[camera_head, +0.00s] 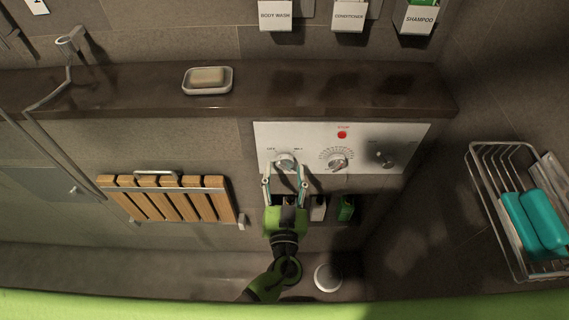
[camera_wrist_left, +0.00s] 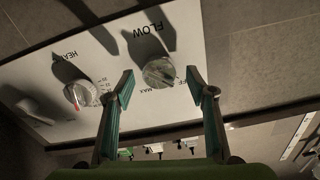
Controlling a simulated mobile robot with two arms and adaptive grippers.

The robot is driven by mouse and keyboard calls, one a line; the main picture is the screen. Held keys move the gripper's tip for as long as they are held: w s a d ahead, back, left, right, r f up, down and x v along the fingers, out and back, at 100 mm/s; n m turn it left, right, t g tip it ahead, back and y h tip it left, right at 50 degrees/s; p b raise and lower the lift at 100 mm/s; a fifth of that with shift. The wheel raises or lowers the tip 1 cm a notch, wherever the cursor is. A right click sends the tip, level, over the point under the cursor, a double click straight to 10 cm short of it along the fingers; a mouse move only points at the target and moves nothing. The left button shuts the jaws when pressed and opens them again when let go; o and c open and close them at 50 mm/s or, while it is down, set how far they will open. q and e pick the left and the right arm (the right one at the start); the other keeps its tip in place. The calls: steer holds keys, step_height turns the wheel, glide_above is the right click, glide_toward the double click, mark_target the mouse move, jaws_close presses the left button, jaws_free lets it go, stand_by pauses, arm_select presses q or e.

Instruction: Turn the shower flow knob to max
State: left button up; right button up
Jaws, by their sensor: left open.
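The flow knob (camera_head: 286,160) is the leftmost round knob on the white shower panel (camera_head: 414,139). In the left wrist view the flow knob (camera_wrist_left: 158,72) sits beside the upside-down words FLOW and MAX. My left gripper (camera_head: 285,174) is open, its two fingers spread at either side of the flow knob and pointing at the panel. In the left wrist view the knob shows between the fingertips. I cannot tell whether they touch it. The knob's exact setting is too small to read. My right gripper is not in view.
The heat knob (camera_head: 338,161) and another control (camera_head: 385,159) are to the right. A ledge with a soap dish (camera_head: 207,88) runs above the panel. A slatted wooden seat (camera_head: 166,199) is left; a wire basket (camera_head: 483,185) is right.

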arm_select(q)
steer(key=shift+w, duration=0.6)
steer(key=c, duration=1.1)
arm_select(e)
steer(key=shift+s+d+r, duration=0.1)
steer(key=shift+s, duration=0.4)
